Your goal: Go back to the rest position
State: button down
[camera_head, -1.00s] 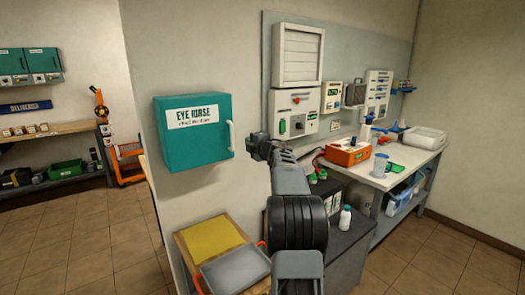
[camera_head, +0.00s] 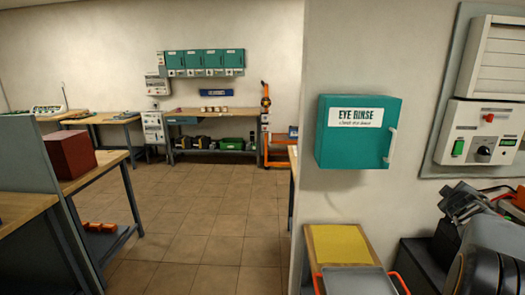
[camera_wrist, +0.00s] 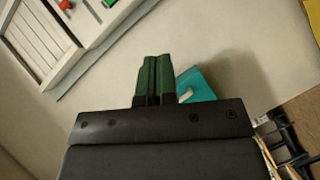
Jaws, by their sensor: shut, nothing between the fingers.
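My gripper (camera_head: 460,200) shows at the right edge of the head view, in front of the wall and below a white control panel. In the wrist view its two green fingers (camera_wrist: 155,77) lie side by side, shut and empty. The teal eye rinse box (camera_head: 358,131) hangs on the wall to the left of my gripper, its door closed. A teal corner of it shows behind the fingers in the wrist view (camera_wrist: 200,82). My arm fills the lower right corner of the head view.
A yellow board (camera_head: 340,245) and a grey tray with orange handles (camera_head: 355,281) lie below the eye rinse box. The white control panel (camera_head: 483,133) is on the wall at right. Open tiled floor (camera_head: 195,220) lies at left, before the benches. A red box (camera_head: 70,156) stands on a near-left bench.

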jog(key=s+a+f+m+g+y, duration=0.1)
jog(key=s+a+f+m+g, duration=0.25)
jog(key=a, duration=0.35)
jog(key=s+a+f+m+g+y+p, duration=0.1)
jog(key=s+a+f+m+g+y, duration=0.1)
jog(key=s+a+f, duration=0.35)
jog(key=s+a+f+m+g+y, duration=0.1)
jog(key=s+a+f+m+g, duration=0.15)
jog(key=a, duration=0.65)
jog(key=s+a+y, duration=0.1)
jog(key=s+a, duration=0.2)
jog(key=a, duration=0.4)
jog(key=s+a+n+y+p, duration=0.1)
jog(key=s+a+y, duration=0.1)
jog(key=s+a, duration=0.2)
jog(key=s+a+n+y, duration=0.1)
jog(key=s+a, duration=0.3)
jog(key=a, duration=0.5)
jog(key=shift+a+r+g+y, duration=0.2)
jog(key=shift+a+g+y, duration=0.15)
jog(key=shift+y, duration=0.15)
